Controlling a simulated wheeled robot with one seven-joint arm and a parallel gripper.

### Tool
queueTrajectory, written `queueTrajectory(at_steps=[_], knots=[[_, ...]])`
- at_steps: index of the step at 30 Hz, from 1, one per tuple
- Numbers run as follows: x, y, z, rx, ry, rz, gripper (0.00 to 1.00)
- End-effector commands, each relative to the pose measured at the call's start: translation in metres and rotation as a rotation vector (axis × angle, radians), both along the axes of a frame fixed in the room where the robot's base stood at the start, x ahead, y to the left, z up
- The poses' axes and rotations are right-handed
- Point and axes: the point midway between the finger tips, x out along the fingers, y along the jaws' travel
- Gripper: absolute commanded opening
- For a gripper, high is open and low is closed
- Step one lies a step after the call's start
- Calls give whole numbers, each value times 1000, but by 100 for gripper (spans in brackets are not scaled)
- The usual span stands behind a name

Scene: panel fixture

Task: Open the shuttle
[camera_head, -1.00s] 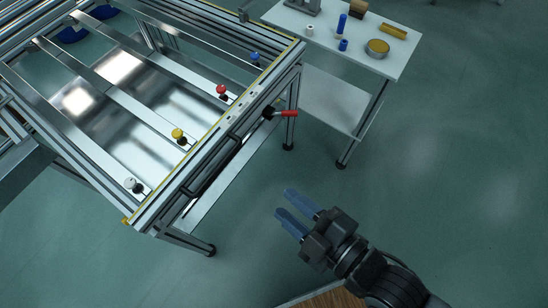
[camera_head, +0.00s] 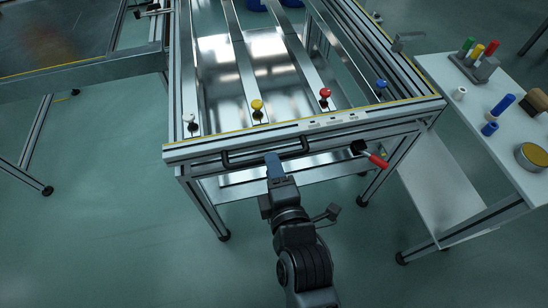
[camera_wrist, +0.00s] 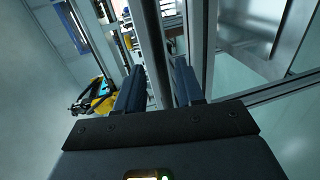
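The metal panel fixture (camera_head: 300,128) has a yellow-edged front rail and a long black handle (camera_head: 240,157) on its front face. A red-handled lever (camera_head: 376,159) on a black mount sits on the front, right of the handle, angled down and right. I cannot tell whether the fingers touch the handle.
White, yellow (camera_head: 257,108), red (camera_head: 325,96) and blue knobs stand on the fixture's bars. A white side table (camera_head: 480,110) with small coloured parts is at right. Another metal frame (camera_head: 80,70) is at left. Floor in front is clear.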

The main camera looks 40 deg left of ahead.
Motion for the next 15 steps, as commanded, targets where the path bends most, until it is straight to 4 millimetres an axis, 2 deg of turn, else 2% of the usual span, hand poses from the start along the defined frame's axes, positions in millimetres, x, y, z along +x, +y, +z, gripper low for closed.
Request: queueTrajectory(at_steps=[6,15], knots=[[18,22,-6,1,2,1,37],[24,29,-8,1,2,0,37]])
